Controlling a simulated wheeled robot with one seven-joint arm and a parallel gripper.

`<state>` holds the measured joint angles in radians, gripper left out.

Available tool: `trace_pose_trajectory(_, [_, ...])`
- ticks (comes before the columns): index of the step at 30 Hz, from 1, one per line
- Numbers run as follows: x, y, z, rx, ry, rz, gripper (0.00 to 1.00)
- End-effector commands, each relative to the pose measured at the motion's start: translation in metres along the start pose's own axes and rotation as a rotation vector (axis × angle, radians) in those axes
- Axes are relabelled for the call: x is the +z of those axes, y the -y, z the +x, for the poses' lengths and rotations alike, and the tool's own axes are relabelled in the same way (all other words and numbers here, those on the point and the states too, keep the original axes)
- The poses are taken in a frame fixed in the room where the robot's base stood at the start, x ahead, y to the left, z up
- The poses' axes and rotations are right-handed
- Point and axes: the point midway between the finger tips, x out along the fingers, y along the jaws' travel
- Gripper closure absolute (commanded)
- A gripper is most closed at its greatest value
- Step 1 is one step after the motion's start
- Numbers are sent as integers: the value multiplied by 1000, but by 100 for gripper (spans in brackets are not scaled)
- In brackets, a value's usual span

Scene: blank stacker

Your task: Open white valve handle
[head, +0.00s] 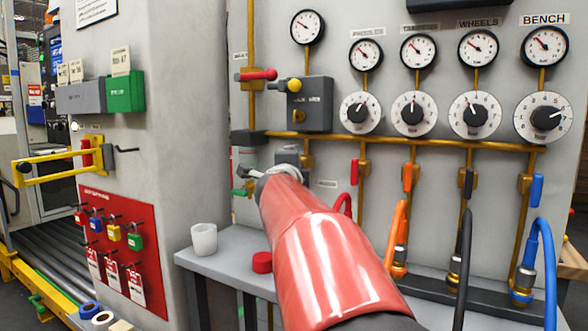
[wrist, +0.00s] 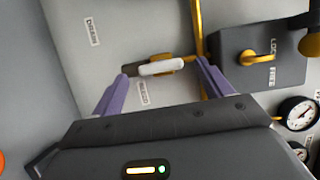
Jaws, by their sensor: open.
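The white valve handle (wrist: 160,68) is a short rounded bar on a brass fitting, lying nearly level in the wrist view. My gripper (wrist: 163,72) is open, with one purple finger off each end of the handle. I see no clear contact, and the depth between fingertips and handle is hard to judge. In the head view my gripper (head: 272,168) is at the panel, largely hidden by my red arm. I cannot make out the white handle for certain there.
A grey box (head: 312,105) with a yellow knob sits above my gripper. A red handle (head: 258,75) is higher up, and a green one (head: 243,189) is close on the left. A shelf below holds a white cup (head: 204,239) and a red cap (head: 262,262). Gauges and dials fill the right.

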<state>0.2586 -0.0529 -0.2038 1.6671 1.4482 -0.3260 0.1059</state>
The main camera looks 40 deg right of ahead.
Motion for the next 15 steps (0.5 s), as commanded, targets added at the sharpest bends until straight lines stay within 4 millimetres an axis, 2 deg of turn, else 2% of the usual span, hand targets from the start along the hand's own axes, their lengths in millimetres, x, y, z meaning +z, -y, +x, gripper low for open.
trace_pose_trajectory(3, [1,0,-20,-1,3,1,22])
trace_pose_trajectory(6, [1,0,-30,0,3,0,22])
trace_pose_trajectory(15, [0,-1,-35,1,1,-1,22])
